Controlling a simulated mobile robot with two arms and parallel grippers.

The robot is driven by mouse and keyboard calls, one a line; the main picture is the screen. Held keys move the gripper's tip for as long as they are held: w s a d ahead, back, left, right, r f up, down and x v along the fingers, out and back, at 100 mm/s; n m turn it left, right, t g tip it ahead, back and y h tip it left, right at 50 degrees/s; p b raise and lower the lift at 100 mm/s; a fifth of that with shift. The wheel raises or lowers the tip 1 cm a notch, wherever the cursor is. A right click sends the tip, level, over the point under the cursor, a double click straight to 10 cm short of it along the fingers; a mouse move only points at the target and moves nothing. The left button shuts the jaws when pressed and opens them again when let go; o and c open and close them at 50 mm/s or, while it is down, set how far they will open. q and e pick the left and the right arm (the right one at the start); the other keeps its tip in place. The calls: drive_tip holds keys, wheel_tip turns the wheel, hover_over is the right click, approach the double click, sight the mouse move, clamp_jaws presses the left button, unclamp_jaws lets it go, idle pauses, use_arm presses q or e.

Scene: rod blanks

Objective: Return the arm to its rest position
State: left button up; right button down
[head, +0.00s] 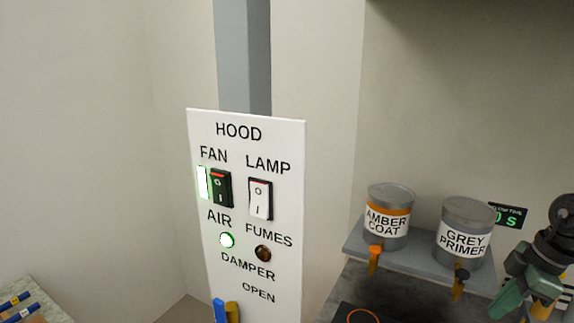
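My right gripper (521,308) is at the lower right edge, beside the grey primer can. Its green fingers point down and look spread, with nothing seen between them; the frame's edge cuts off part of the arm. My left gripper is not in view.
A white hood panel (276,217) on a grey post (245,60) stands in the middle, with a fan switch (220,188), a lamp switch (260,199) and a lit green air light (227,240). Amber coat (388,219) and grey primer (463,238) cans sit on a shelf at right.

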drive_tip(key=s+a+f+m+t+h, duration=0.1)
drive_tip(key=s+f+m+t+h, duration=0.15)
drive_tip(key=f+m+t, duration=0.45)
drive_tip(key=s+a+f+m+t+h, duration=0.2)
drive_tip(key=s+f+m+t, duration=0.15)
drive_tip(key=f, duration=0.55)
drive_tip(key=s+a+f+g+y, duration=0.1)
drive_tip(key=s+a+f+g, duration=0.3)
drive_tip(key=s+a, duration=0.5)
drive_tip(key=s+a+f+g+y, duration=0.1)
drive_tip(key=s+a+f+g, duration=0.35)
drive_tip(key=s+a, duration=0.55)
wheel_tip(320, 180, down, 28)
drive_tip(key=s+g+b, duration=0.1)
drive_tip(key=s+g, duration=0.1)
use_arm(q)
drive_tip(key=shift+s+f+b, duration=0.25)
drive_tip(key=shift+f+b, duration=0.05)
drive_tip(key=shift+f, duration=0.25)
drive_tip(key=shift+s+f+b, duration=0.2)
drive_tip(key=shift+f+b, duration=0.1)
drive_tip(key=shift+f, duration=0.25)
use_arm(e)
drive_tip(key=s+d+f, duration=0.1)
drive_tip(key=s+f, duration=0.7)
drive_tip(key=s+d+f, duration=0.2)
drive_tip(key=s+f, duration=0.6)
drive_tip(key=shift+s+d+g, duration=0.15)
drive_tip(key=shift+d+g, duration=0.15)
drive_tip(key=shift+g, duration=0.1)
